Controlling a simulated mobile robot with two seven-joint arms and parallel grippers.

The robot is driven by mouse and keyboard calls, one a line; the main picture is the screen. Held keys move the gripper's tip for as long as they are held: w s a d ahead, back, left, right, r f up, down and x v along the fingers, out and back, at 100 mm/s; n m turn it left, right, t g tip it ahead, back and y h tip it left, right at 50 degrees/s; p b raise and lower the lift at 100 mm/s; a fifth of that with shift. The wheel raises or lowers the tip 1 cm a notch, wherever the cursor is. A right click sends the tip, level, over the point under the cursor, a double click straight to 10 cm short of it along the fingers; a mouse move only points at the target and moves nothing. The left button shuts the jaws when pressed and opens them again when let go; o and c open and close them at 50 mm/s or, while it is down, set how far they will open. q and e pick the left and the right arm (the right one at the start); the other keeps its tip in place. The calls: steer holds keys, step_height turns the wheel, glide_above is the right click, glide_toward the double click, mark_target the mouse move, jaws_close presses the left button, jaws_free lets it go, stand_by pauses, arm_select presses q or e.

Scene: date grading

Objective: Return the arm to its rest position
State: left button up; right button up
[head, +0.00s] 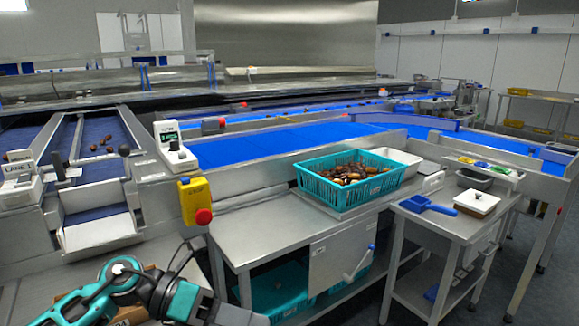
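Part of one of my arms, teal and black, shows folded at the bottom left of the head view. No gripper fingers can be made out on it, and its lower part is cut off by the frame's bottom edge. Neither gripper is in view. The arm links are in front of the steel bench (262,222) and apart from the teal basket (331,195) of brown dates (350,173) on that bench.
A yellow box with a red button (195,202) stands near the arm. A small steel cart (440,225) at the right holds a blue scoop (425,205) and a white box (477,202). Blue conveyors (260,142) run behind. Grey floor is clear at the lower right.

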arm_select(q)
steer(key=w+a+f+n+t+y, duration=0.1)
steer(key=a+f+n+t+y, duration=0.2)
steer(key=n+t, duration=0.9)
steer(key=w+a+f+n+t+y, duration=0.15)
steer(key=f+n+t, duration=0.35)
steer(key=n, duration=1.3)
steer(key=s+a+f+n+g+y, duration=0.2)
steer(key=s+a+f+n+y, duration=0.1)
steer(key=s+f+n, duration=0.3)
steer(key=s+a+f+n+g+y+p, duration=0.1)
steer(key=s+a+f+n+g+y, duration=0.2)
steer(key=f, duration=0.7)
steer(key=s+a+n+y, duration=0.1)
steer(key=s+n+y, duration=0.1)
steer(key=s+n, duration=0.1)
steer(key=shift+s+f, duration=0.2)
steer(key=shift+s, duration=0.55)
